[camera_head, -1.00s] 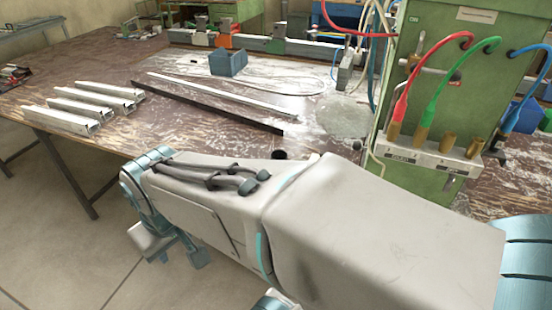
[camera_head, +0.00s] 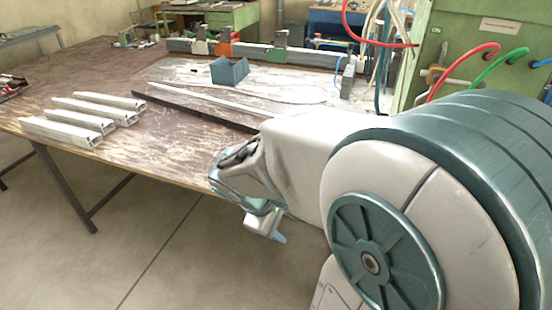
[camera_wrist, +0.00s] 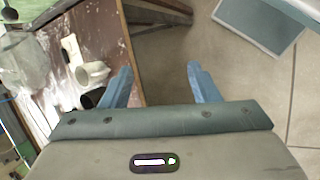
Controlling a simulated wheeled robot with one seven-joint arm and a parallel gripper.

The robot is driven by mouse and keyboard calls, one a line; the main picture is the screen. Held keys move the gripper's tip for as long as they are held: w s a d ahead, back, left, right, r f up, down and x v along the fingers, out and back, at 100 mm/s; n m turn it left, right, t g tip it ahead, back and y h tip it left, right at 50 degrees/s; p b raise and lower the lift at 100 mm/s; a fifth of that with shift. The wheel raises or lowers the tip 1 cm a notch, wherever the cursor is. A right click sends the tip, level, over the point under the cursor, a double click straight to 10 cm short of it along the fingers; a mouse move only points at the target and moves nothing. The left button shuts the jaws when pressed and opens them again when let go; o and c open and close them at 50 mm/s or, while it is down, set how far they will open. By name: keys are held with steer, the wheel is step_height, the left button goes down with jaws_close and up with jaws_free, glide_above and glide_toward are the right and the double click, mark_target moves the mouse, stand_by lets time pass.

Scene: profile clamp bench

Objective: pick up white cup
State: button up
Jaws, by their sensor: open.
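A white cup (camera_wrist: 93,73) shows in the wrist view, on the worn brown tabletop (camera_wrist: 124,62) near its edge. It appears to lie on its side, with its opening toward the right. A black cup-like object (camera_wrist: 92,98) is just below it in the picture, partly hidden by my left finger. My gripper (camera_wrist: 159,70) is open and empty, its two blue fingers apart. The white cup is left of the left finger, outside the gap; bare floor shows between the fingers. In the head view the white cup is not visible; my arm covers that part of the table.
Several pale metal profiles (camera_head: 66,132) lie on the table's left. A blue-grey box (camera_head: 229,70) and a long clamp rail (camera_head: 300,54) are at the back. A green cabinet (camera_head: 460,35) with hoses stands at right. Floor is open in front.

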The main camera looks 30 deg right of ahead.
steer(key=w+d+f+n+t+h, duration=0.1)
steer(key=w+d+f+n+h, duration=0.1)
steer(key=w+d+n, duration=0.3)
steer(key=w+d+f+n+t+h, duration=0.2)
steer(key=w+d+f+n, duration=0.2)
steer(key=w+d+n, duration=0.1)
steer(key=w+d+f+n+t+h, duration=0.1)
steer(key=w+d+f+n+h, duration=0.2)
steer(key=w+d+f+n, duration=0.1)
steer(key=shift+w+d+n, duration=0.8)
steer(key=shift+w+d, duration=0.1)
steer(key=shift+d, duration=0.05)
steer(key=shift+p+x, duration=0.75)
steer(key=shift+x, duration=1.8)
steer(key=shift+w+r, duration=0.1)
steer(key=shift+w, duration=0.05)
steer(key=c, duration=0.7)
steer(key=shift+r, duration=0.2)
